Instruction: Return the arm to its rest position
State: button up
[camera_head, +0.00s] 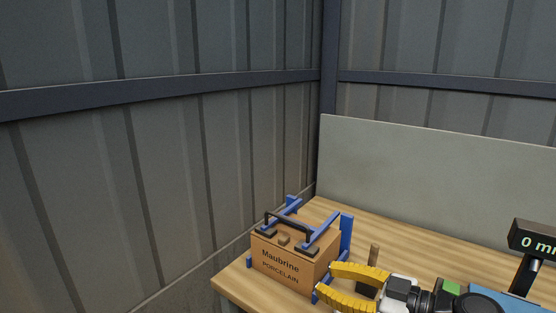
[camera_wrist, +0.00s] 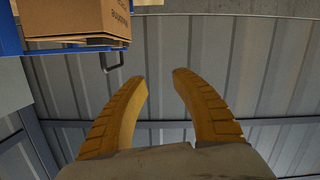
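My gripper (camera_head: 332,284) has two yellow ribbed fingers and is at the lower right of the head view, close to the right side of a cardboard box. Whether the fingers touch the box or its blue frame is unclear. In the wrist view the gripper (camera_wrist: 160,75) shows its fingers spread apart with nothing between them. The box (camera_head: 283,266) is labelled "Maubrine PORCELAIN" and has a dark handle on top. It also shows at the upper left of the wrist view (camera_wrist: 75,17).
The box sits in a blue frame (camera_head: 346,232) on a wooden table (camera_head: 400,246). A grey panel (camera_head: 430,180) stands behind the table. A display (camera_head: 533,243) reading "0 m…" is at the right edge. Corrugated metal walls (camera_head: 160,180) close in the left and back.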

jog(key=s+d+f+m+g+h, duration=0.1)
jog(key=s+f+m+g+h, duration=0.2)
jog(key=s+f+m+h, duration=0.35)
jog(key=s+d+r+m+h, duration=0.1)
jog(key=s+d+m+h, duration=0.3)
jog(key=d+m+h, duration=0.2)
jog(key=shift+d+t, duration=0.4)
jog(key=shift+d, duration=0.45)
